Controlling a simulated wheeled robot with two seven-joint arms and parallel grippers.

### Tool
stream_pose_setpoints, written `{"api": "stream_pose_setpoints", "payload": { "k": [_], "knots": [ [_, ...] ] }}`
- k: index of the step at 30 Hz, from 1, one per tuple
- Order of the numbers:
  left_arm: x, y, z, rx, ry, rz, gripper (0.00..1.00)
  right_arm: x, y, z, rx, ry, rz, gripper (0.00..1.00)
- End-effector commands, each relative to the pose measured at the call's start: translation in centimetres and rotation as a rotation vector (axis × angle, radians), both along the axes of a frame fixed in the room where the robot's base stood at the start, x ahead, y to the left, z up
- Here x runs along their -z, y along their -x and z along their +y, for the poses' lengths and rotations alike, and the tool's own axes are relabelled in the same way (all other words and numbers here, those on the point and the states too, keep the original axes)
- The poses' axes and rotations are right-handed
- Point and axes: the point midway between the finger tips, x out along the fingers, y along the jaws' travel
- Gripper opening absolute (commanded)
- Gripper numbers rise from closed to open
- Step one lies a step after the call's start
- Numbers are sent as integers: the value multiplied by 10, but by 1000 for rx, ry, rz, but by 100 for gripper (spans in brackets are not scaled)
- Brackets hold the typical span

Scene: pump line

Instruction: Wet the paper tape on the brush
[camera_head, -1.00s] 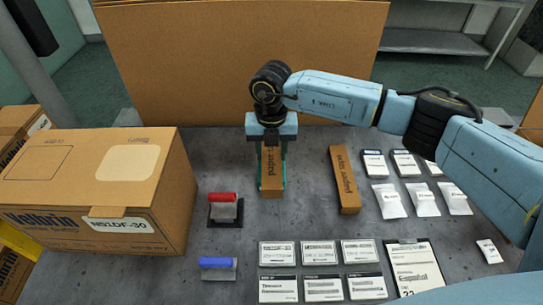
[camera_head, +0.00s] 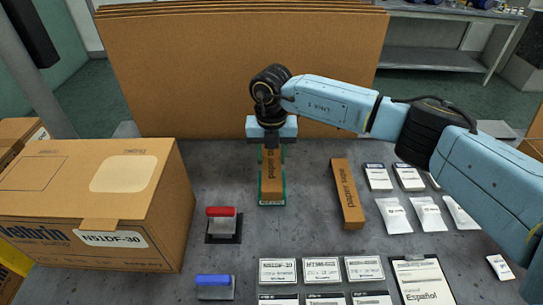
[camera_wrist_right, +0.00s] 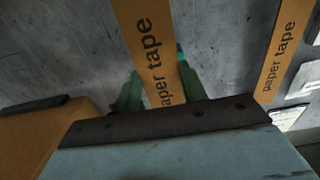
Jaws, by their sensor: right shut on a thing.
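A brown strip of paper tape (camera_head: 271,178) stands between the green fingers of my right gripper (camera_head: 271,200), which is shut on it. In the right wrist view the held tape (camera_wrist_right: 151,50), printed "paper tape", runs away between the green fingers (camera_wrist_right: 157,95). A second paper tape strip (camera_head: 347,195) lies on the table to the right, and it also shows in the right wrist view (camera_wrist_right: 282,45). A red-handled tool (camera_head: 222,225) on a dark base and a blue-handled tool (camera_head: 215,285) stand to the front left; I cannot tell which is the brush. My left gripper is not in view.
A large cardboard box (camera_head: 90,205) stands at the left. Cardboard sheets (camera_head: 240,60) stand upright behind my gripper. White packets (camera_head: 428,212), label cards (camera_head: 321,270) and a clipboard (camera_head: 422,282) cover the right and front.

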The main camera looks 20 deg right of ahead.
Motion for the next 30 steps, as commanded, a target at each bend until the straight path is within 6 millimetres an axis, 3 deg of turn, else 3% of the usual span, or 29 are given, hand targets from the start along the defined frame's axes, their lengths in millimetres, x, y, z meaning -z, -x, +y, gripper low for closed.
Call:
{"api": "stream_pose_setpoints", "payload": {
  "k": [30],
  "knots": [
    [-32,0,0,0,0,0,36,1,38,10,-1,2,4,17]
  ]
}}
